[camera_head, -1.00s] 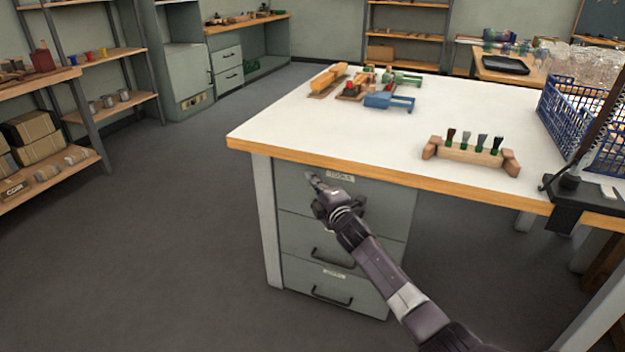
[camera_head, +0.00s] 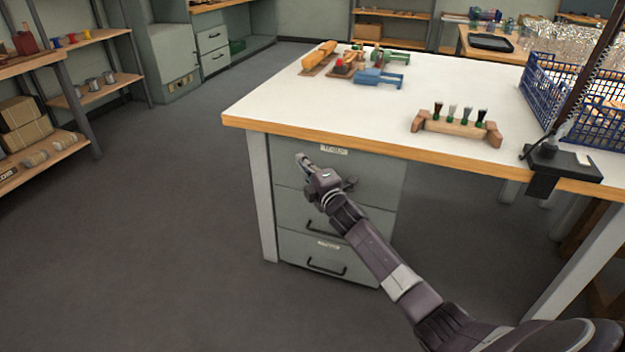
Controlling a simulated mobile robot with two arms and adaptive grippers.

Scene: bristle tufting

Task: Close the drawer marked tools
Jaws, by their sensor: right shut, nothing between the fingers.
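A grey drawer unit (camera_head: 385,180) with three stacked drawers stands under the white table. The top drawer carries a small label (camera_head: 334,150) too blurred to read surely; its front looks flush with the unit. The middle drawer (camera_head: 345,211) and the bottom drawer (camera_head: 300,248) have dark handles and also look flush. My right gripper (camera_head: 303,160) is shut and empty in front of the top drawer's left part, hiding some of its front. I cannot tell whether it touches the drawer. My left gripper is out of view.
The white tabletop (camera_head: 290,95) with a wooden edge overhangs the drawers. On it are a brush holder (camera_head: 455,126), a blue crate (camera_head: 545,90), a blue clamp (camera_head: 380,77) and a black stand (camera_head: 560,165). Open floor (camera_head: 150,220) lies left of the table.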

